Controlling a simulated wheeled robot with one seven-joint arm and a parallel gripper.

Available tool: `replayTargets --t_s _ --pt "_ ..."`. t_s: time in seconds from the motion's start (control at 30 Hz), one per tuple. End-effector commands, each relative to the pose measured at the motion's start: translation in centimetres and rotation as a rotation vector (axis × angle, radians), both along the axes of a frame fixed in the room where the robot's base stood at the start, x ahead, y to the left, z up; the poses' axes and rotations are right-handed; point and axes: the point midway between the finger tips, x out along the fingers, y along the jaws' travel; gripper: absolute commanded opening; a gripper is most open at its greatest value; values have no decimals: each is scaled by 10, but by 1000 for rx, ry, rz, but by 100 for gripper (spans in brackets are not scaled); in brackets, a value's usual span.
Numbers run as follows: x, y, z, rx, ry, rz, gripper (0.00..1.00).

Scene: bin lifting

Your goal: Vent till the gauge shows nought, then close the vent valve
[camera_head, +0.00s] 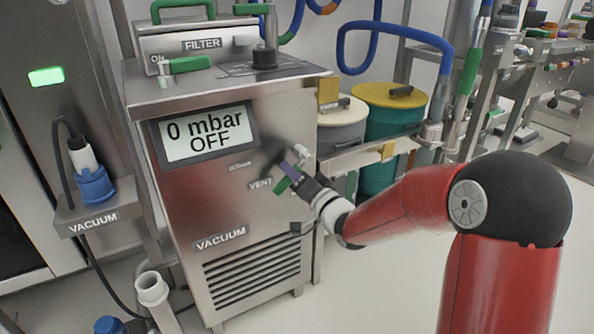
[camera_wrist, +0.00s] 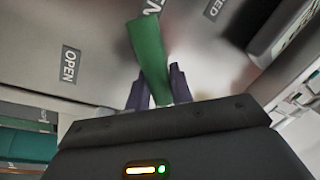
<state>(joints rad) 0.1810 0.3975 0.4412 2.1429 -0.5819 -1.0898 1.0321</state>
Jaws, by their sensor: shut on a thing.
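The vacuum unit's display (camera_head: 207,134) reads "0 mbar OFF". The green vent valve handle (camera_head: 282,187) is on the unit's front panel, right of the VENT label (camera_head: 260,184). My gripper (camera_head: 289,172) is at this handle, its purple fingers partly covering it. In the wrist view, the green handle (camera_wrist: 148,48) runs down between my two fingers (camera_wrist: 157,85), and my gripper is shut on it. An OPEN label (camera_wrist: 68,65) lies left of the handle, and a partly cut-off label ending in "SED" (camera_wrist: 213,8) lies at upper right. I cannot tell the valve's exact position.
The filter box (camera_head: 200,45) with a green handle stands on the unit. A blue vacuum coupling (camera_head: 95,186) sits at left. Yellow-lidded and white-lidded drums (camera_head: 395,95) stand behind a rail on the right. Floor shows at lower right of the unit.

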Motion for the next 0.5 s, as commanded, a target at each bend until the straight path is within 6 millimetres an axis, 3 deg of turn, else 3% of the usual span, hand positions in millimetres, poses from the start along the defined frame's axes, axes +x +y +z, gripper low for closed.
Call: replayTargets --t_s 0.5 --pt "-6 8 23 390 264 -1 0"
